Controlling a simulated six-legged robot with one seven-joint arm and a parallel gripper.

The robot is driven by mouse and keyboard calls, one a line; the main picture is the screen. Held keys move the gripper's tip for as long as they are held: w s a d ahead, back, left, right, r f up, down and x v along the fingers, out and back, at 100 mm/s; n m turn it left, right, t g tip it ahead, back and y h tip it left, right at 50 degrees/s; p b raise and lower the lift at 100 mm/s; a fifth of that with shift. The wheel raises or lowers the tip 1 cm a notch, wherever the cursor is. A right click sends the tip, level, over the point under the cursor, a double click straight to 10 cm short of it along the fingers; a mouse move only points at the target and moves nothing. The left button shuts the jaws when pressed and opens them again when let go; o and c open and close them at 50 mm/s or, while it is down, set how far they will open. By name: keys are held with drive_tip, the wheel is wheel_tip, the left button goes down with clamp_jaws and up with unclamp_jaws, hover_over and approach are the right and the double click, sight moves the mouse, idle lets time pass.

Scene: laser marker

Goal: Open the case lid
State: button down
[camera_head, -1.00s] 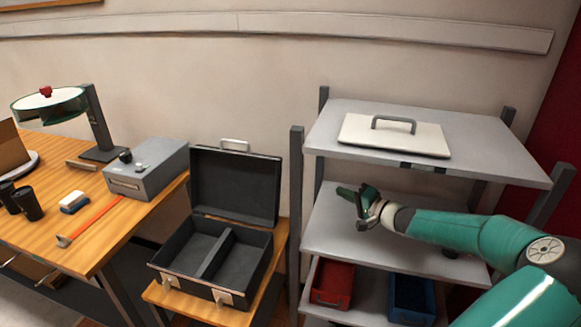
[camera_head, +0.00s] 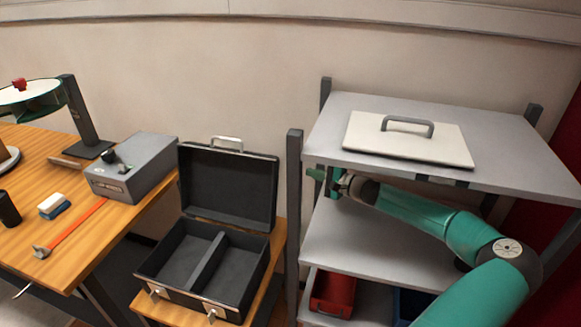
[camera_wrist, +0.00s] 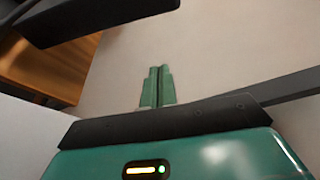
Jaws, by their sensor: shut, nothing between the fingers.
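The black case (camera_head: 208,262) stands on a small wooden stand between the desk and the shelf rack. Its lid (camera_head: 229,186) is up, leaning back near the wall, with a pale handle on its top edge. The case's inside is empty, split by a divider, and two latches show on its front. My gripper (camera_head: 322,180) is at the left side of the shelf rack, under the top shelf, to the right of the lid and apart from it. In the wrist view my gripper (camera_wrist: 157,86) has its green fingers together and empty, with a dark edge at the upper left.
The shelf rack (camera_head: 480,120) surrounds my arm, with a post (camera_head: 294,220) between my gripper and the case. A white panel with a handle (camera_head: 408,140) lies on top. A red bin (camera_head: 333,292) sits low. The wooden desk (camera_head: 60,230) holds a grey box (camera_head: 133,168).

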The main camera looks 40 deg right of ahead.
drive_tip(key=w+a, duration=0.5)
drive_tip(key=w, duration=0.2)
drive_tip(key=shift+w+a, duration=0.3)
drive_tip(key=shift+w, duration=0.05)
drive_tip(key=shift+r, duration=0.1)
idle(0.4)
